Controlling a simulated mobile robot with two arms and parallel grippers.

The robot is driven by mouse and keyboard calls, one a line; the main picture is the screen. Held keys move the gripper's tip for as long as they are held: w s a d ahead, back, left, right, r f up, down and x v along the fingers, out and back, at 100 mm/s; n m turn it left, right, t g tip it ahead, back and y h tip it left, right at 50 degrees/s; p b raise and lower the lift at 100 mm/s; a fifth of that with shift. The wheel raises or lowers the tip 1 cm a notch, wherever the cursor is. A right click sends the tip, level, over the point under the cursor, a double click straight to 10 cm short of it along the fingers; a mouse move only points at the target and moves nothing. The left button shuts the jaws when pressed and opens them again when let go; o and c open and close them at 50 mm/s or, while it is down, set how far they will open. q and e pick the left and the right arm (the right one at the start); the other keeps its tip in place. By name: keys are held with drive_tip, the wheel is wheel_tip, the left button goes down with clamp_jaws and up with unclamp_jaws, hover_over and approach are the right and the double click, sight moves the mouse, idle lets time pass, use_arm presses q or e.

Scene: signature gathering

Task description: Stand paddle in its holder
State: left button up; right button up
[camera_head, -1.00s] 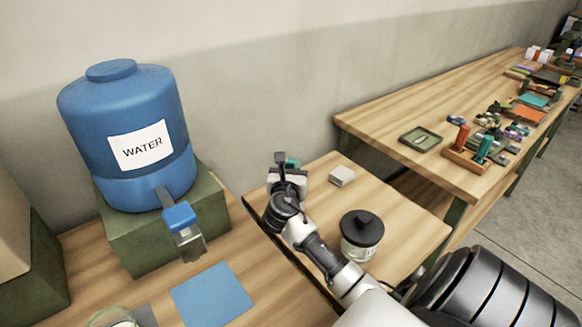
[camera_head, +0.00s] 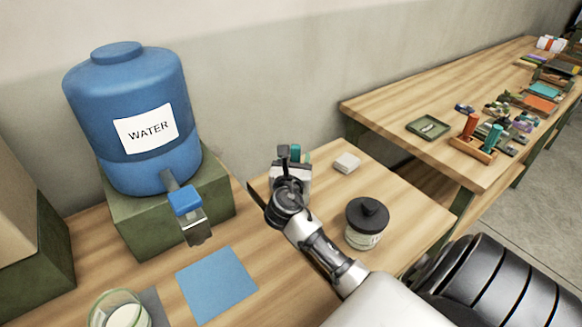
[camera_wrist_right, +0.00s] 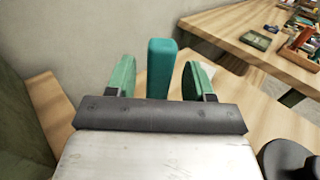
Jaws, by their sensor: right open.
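My right gripper (camera_head: 289,156) is over the small table at the centre of the head view, its fingers pointing away from me. In the right wrist view the jaws (camera_wrist_right: 159,78) are open, with green pads on both sides. An upright teal block (camera_wrist_right: 161,65) shows between the pads, with a gap on each side. It is probably the paddle's handle; its lower part is hidden by the gripper. Its teal top also shows behind the gripper in the head view (camera_head: 296,152). I cannot make out a holder under it. My left gripper is not in view.
A black-lidded jar (camera_head: 367,222) stands right of my arm, and a small white block (camera_head: 346,162) lies behind it. A blue water jug (camera_head: 130,115) stands at left. A wooden rack (camera_head: 470,150) with red and teal upright pieces is on the long table.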

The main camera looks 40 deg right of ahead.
drive_tip(key=b+v, duration=0.1)
drive_tip(key=v, duration=0.8)
drive_tip(key=shift+w, duration=0.1)
